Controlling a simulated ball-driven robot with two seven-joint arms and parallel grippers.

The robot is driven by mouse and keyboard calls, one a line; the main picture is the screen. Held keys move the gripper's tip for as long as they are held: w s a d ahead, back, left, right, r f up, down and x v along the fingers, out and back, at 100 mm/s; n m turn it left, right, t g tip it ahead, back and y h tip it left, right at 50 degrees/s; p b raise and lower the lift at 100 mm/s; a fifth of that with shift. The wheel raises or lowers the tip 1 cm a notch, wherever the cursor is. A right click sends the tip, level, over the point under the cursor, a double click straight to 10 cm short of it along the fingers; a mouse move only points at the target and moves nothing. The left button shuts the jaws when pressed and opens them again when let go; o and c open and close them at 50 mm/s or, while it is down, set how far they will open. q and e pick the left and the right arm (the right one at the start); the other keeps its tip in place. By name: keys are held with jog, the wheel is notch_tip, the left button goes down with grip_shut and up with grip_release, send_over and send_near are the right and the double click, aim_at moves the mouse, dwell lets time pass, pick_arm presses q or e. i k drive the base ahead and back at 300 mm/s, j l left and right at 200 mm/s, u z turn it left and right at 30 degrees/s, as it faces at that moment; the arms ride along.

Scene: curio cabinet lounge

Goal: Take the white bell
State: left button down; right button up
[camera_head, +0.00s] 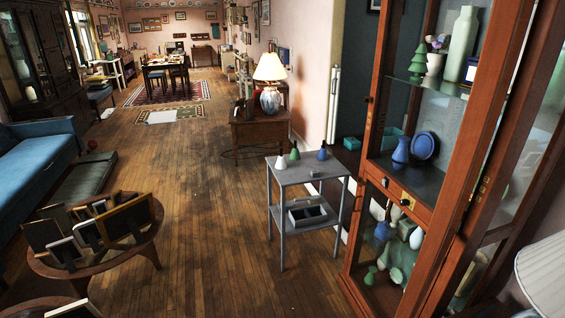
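The small white bell (282,162) stands upright at the left of the top of a grey two-tier side table (302,177). A green bell (294,154) stands just to its right, a little farther back. A blue bell (322,154) stands farther right on the same top. Each has a dark, narrow upper part. Neither of my grippers is in view.
A tall wooden glass cabinet (447,216) stands close on the right, holding vases and figures. A round table with picture frames (129,219) is at the left, near a blue sofa (38,158). Wooden floor (205,215) lies clear between it and the side table.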

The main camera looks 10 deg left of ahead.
aim_at(281, 164)
jog(key=i+j, duration=0.2)
jog(key=j, duration=0.15)
jog(key=i+j+z, duration=0.15)
jog(key=j, duration=0.25)
jog(key=i+j, duration=0.25)
jog(key=i+j+z, duration=0.15)
jog(key=j, duration=0.35)
